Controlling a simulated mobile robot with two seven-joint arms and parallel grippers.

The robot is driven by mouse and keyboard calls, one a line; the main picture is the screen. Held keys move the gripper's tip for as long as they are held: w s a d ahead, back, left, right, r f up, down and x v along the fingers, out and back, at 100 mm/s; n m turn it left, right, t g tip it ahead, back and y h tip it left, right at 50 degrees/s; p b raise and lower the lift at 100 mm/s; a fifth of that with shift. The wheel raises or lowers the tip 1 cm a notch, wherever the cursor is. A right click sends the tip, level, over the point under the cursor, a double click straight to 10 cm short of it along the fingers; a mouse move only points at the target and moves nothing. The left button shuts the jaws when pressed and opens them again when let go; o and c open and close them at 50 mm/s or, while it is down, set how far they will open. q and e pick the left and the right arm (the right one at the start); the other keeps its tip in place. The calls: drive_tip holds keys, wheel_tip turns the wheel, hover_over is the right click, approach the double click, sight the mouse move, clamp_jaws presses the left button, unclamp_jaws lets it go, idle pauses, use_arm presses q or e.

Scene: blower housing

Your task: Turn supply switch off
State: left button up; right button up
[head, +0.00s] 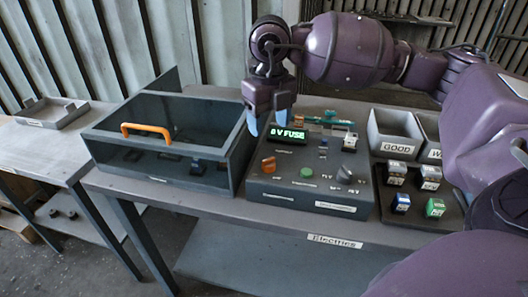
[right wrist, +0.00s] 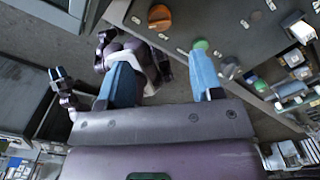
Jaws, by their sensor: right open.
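A grey control box (head: 258,190) stands on the bench with a lit display (head: 288,134) reading "0 V FUSE". An orange knob (head: 268,164) sits at its left; its label is too small to read, so I cannot confirm it is the supply switch. The knob also shows at the top of the right wrist view (right wrist: 159,17). My right gripper (head: 267,120) is open and empty above the box's back left, apart from the knob. Its blue fingers spread wide in the right wrist view (right wrist: 163,82). My left gripper (right wrist: 60,78) seems to show small there, its jaws unclear.
A green button (head: 306,173) and a grey knob (head: 344,175) are on the box. A clear-lidded case (head: 165,140) with an orange handle stands left of it. Bins, one marked GOOD (head: 397,149), and a tray of small parts (head: 418,217) stand right.

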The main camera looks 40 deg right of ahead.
sight(269, 159)
wheel_tip(269, 159, down, 10)
drive_tip(key=shift+r+b, duration=0.25)
drive_tip(key=shift+b, duration=0.3)
drive_tip(key=c, duration=0.9)
